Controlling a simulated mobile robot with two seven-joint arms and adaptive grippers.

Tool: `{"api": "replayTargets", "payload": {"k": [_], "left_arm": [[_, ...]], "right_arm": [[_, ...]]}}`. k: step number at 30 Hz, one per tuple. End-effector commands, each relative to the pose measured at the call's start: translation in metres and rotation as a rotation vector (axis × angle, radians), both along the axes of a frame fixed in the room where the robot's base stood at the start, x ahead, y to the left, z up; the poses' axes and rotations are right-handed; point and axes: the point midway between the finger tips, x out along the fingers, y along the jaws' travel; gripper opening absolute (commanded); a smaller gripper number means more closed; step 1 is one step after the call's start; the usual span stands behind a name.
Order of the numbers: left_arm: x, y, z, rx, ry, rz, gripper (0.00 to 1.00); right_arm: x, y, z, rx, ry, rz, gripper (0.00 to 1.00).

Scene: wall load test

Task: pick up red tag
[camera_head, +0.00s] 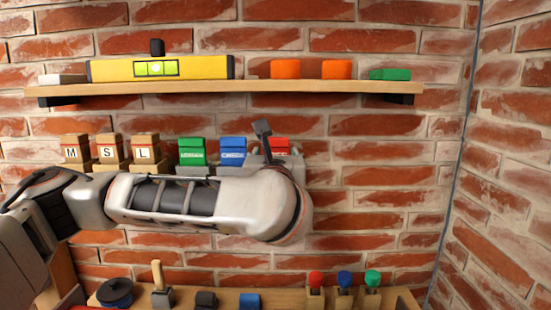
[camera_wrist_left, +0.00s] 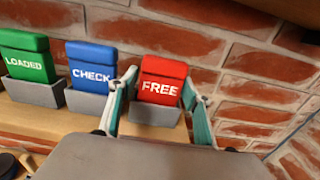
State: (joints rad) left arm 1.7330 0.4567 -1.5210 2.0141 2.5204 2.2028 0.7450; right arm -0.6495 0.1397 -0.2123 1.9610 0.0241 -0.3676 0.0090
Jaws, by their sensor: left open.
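The red tag (camera_wrist_left: 162,82), marked FREE, stands in a grey holder (camera_wrist_left: 157,114) in the left wrist view. My left gripper (camera_wrist_left: 160,88) is open, with one teal-padded finger on each side of the tag. I cannot tell whether the fingers touch it. In the head view only the top of the red tag (camera_head: 280,145) shows behind my left wrist. My left gripper's fingers are mostly hidden there behind the arm, with a dark part (camera_head: 262,130) showing above it. My right gripper is not in view.
A blue CHECK tag (camera_wrist_left: 91,68) stands just left of the red one, and a green LOADED tag (camera_wrist_left: 27,60) beyond it. Wooden blocks (camera_head: 108,149) marked M, S and L stand further left. A shelf (camera_head: 230,88) with a yellow level (camera_head: 205,67) runs above.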

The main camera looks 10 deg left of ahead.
Motion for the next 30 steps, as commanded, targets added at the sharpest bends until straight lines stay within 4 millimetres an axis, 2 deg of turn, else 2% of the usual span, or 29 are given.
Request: {"api": "replayTargets", "payload": {"k": [1,4,5,14,20,25,30], "left_arm": [[0.0,0.0,0.0,0.0,0.0,0.0,0.46],[0.0,0.0,0.0,0.0,0.0,0.0,0.2],[0.0,0.0,0.0,0.0,0.0,0.0,0.19],[0.0,0.0,0.001,-0.001,0.0,0.0,0.19],[0.0,0.0,0.008,-0.002,0.0,0.0,0.19],[0.0,0.0,0.027,-0.004,-0.001,0.001,0.19],[0.0,-0.001,0.054,-0.004,0.0,-0.001,0.19]], "right_arm": [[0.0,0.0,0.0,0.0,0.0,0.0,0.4],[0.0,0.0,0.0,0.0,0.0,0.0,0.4],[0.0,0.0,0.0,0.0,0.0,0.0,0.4],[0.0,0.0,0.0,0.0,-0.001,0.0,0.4],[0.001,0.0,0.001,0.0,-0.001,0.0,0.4],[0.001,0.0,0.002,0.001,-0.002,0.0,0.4],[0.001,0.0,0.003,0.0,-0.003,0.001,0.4]]}}
